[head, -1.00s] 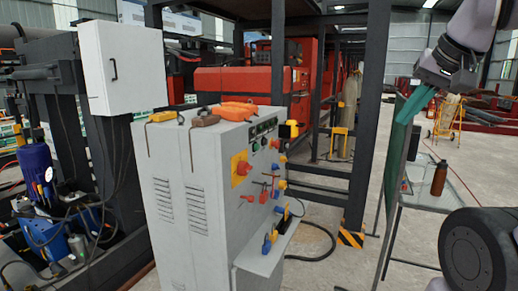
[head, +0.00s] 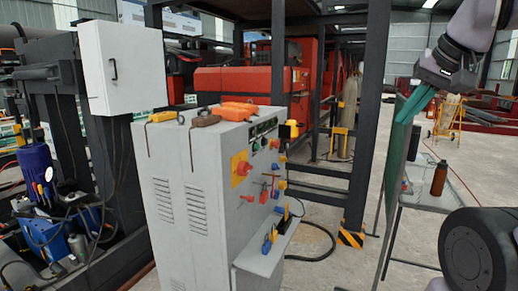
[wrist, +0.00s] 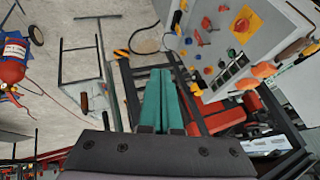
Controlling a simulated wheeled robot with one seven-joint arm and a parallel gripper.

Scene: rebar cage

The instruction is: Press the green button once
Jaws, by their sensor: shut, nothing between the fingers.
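The grey control cabinet (head: 185,190) stands in the middle of the head view. Its right-hand face carries a small green button (head: 275,143), among red, yellow and blue controls.
A dark steel post (head: 368,125) stands between the cabinet and my gripper. A thin board (head: 398,160) on legs and a table with a brown bottle (head: 439,178) are below my gripper. An orange tool (head: 238,110) lies on the cabinet top. A ledge (head: 268,248) sticks out below the controls.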

